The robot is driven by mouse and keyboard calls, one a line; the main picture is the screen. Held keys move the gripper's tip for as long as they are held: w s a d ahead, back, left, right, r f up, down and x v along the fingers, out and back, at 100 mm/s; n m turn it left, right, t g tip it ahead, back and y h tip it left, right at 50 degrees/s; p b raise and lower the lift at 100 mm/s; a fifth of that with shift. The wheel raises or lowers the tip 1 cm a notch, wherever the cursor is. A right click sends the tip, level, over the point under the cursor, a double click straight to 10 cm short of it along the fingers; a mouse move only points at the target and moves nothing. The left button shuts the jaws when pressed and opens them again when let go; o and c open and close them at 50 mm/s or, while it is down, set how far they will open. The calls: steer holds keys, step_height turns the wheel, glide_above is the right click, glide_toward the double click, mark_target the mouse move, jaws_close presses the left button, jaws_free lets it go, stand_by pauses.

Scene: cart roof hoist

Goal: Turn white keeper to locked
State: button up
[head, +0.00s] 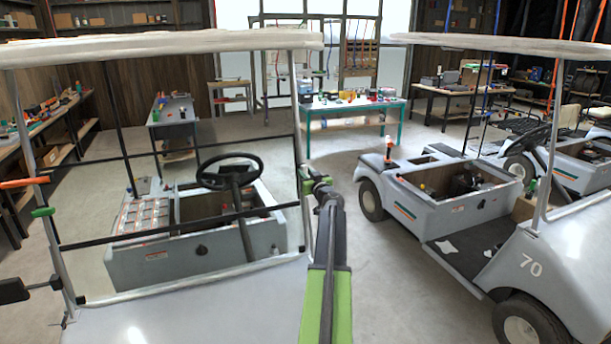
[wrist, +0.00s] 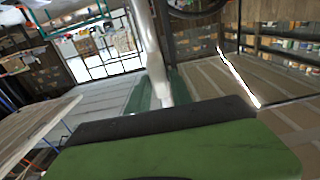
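I cannot make out a white keeper in either view. My arm reaches up at the middle of the head view, and my gripper (head: 314,186) is at the near cart's right roof post (head: 301,130). Small green parts show there, but they are too small to tell apart, and whether the gripper touches the post is unclear. In the wrist view a pale post (wrist: 152,55) runs down behind a large green block with a dark top edge, which fills the bottom. On the left post are an orange handle (head: 24,182) and a green piece (head: 43,212).
The near cart's roof (head: 160,42) spans above, with black crossbars and a steering wheel (head: 229,171) below. A second white cart (head: 560,260) stands at right. A teal-legged bench (head: 353,105) is behind. Open floor lies between the carts.

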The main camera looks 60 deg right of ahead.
jaws_close()
steer(key=shift+f, duration=0.1)
steer(key=shift+m, duration=0.4)
steer(key=m, duration=0.3)
steer(key=m+g+h, duration=0.1)
steer(key=shift+w+a+r+p, duration=0.2)
steer(key=shift+a+r+p, duration=0.05)
steer(key=shift+p, duration=0.1)
steer(key=m+g+p, duration=0.1)
steer(key=m, duration=0.2)
steer(key=m+p, duration=0.1)
steer(key=m, duration=0.3)
steer(key=r+m+g+p, duration=0.1)
steer(key=m, duration=0.3)
steer(key=shift+w+a+g+h+p, duration=0.2)
steer(key=shift+w+g+h+p, duration=0.1)
steer(key=shift+p, duration=0.1)
steer(key=shift+w+r+m+p, duration=0.1)
steer(key=shift+m+p, duration=0.7)
steer(key=shift+m, duration=1.2)
steer(key=shift+g, duration=0.3)
